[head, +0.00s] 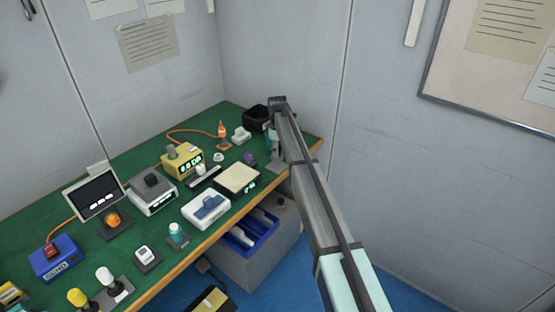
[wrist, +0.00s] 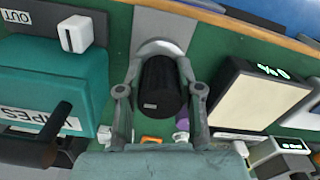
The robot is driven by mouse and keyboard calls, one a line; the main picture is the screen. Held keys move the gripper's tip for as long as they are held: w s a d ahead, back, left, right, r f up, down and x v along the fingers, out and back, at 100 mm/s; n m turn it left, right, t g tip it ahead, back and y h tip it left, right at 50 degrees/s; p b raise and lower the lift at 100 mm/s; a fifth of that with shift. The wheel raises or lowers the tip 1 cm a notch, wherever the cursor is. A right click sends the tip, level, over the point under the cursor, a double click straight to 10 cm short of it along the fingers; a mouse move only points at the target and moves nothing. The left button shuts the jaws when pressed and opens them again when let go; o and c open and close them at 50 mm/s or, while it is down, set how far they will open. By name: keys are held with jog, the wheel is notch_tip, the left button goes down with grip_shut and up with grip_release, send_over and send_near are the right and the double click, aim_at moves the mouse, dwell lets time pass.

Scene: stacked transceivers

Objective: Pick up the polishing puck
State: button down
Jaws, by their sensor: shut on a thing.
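The polishing puck appears to be the black cylinder (wrist: 160,88) with a pale round base (wrist: 158,47) in the wrist view. It sits at or just over a grey pad (wrist: 185,25) near the table's edge; I cannot tell whether the base touches the pad. My gripper (wrist: 160,93) has one finger on each side of the black cylinder and is shut on it. In the head view my arm reaches to the far right end of the green table, and the arm hides the puck and most of the gripper.
In the wrist view a teal wipes box (wrist: 50,85) stands close left and a cream-topped device (wrist: 262,95) stands right. A small purple thing (wrist: 182,120) lies near the right finger. In the head view a black bin (head: 256,118) is at the back corner; several devices crowd the table.

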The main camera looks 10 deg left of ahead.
notch_tip(320, 180, up, 15)
jog(key=b, duration=0.3)
jog(key=shift+r, duration=0.15)
